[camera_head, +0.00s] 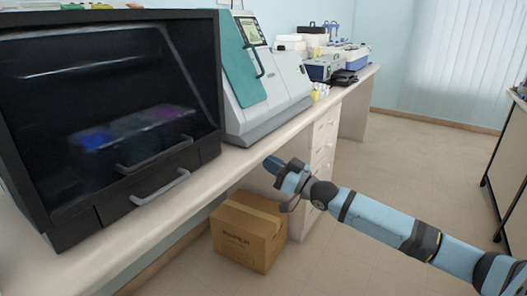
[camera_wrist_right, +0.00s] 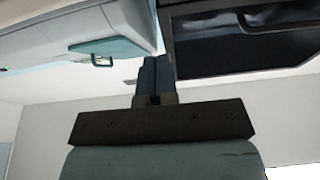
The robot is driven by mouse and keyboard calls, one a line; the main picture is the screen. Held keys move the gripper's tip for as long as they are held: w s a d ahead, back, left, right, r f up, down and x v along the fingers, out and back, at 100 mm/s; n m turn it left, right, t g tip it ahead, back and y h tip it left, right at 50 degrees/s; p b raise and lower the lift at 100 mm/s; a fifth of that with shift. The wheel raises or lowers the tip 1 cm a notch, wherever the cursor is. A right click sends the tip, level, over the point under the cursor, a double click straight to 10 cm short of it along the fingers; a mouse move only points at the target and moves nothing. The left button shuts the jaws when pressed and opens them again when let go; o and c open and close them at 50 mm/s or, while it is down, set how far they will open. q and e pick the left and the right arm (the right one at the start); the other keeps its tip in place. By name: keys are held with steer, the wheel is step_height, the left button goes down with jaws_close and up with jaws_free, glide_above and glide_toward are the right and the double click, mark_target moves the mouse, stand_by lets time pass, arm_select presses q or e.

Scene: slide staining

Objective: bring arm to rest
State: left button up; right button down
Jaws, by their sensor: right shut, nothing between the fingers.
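My right gripper (camera_head: 272,164) is at the end of my blue right arm, which reaches in from the right in the head view. It is in front of the bench edge, above a cardboard box, and appears apart from the bench. In the right wrist view its two fingers (camera_wrist_right: 152,78) are shut together with nothing between them. My left gripper does not show in the head view.
A black glass-fronted cabinet (camera_head: 60,212) and a white-and-teal machine (camera_head: 285,95) stand on the long bench (camera_head: 100,262). A cardboard box (camera_head: 240,240) sits on the floor below. Open floor (camera_head: 400,150) lies between this bench and another bench (camera_head: 512,160) at right.

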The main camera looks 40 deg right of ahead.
steer(key=s+a+f+g, duration=0.3)
steer(key=s+a+f, duration=0.9)
steer(key=a+f, duration=0.35)
steer(key=s+a+f+m+g+h, duration=0.2)
steer(key=s+a, duration=1)
steer(key=s, duration=0.3)
arm_select(q)
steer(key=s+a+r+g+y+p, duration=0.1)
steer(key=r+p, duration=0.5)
steer(key=p, duration=1)
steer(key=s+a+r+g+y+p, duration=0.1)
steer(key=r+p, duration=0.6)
steer(key=p, duration=0.9)
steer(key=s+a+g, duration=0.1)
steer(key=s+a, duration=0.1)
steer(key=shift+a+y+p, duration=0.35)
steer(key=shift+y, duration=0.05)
arm_select(e)
steer(key=s+d+r+g+h, duration=0.1)
steer(key=d+r, duration=0.1)
steer(key=r, duration=0.4)
steer(key=s+d+r+g+h, duration=0.2)
steer(key=r, duration=0.5)
steer(key=shift+d+g, duration=0.3)
steer(key=shift+d, duration=0.05)
